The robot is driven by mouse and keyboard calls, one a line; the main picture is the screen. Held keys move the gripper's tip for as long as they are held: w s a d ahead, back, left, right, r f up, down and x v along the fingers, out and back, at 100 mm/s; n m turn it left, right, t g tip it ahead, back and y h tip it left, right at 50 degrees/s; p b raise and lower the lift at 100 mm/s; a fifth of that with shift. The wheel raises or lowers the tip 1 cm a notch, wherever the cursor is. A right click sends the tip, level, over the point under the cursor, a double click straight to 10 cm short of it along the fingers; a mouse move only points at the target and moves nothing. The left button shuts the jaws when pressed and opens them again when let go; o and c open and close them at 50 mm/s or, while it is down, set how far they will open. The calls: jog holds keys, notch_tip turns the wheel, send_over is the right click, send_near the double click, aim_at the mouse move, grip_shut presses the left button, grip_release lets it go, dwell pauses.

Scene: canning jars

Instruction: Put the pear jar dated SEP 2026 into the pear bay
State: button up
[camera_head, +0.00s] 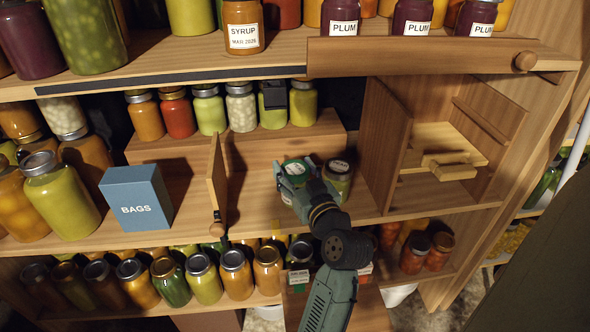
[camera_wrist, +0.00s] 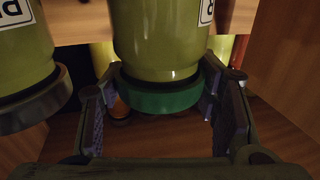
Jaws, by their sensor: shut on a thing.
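My gripper (camera_head: 292,184) is shut on a green-lidded jar (camera_head: 297,167) on the middle shelf. In the wrist view the fingers (camera_wrist: 163,95) sit on both sides of this jar (camera_wrist: 165,45), near its green lid, and its pale green body shows. A grey-lidded jar (camera_head: 338,180) stands close to its right; in the wrist view it is at the left (camera_wrist: 24,60). Both labels show only in part there, and I cannot read a name or date. No bay marked for pears is readable; an open wooden bay (camera_head: 386,135) is at the right.
A narrow upright wooden panel (camera_head: 216,172) with a knob stands left of my gripper. A blue BAGS box (camera_head: 136,197) is farther left. A raised step (camera_head: 165,150) holds several jars behind. A wooden piece (camera_head: 450,165) lies inside the right bay. Jars crowd the shelf below.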

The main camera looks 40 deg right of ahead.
jog(key=shift+f, duration=0.1)
jog(key=o, duration=1.6)
jog(key=shift+f, duration=0.15)
jog(key=v, duration=1.2)
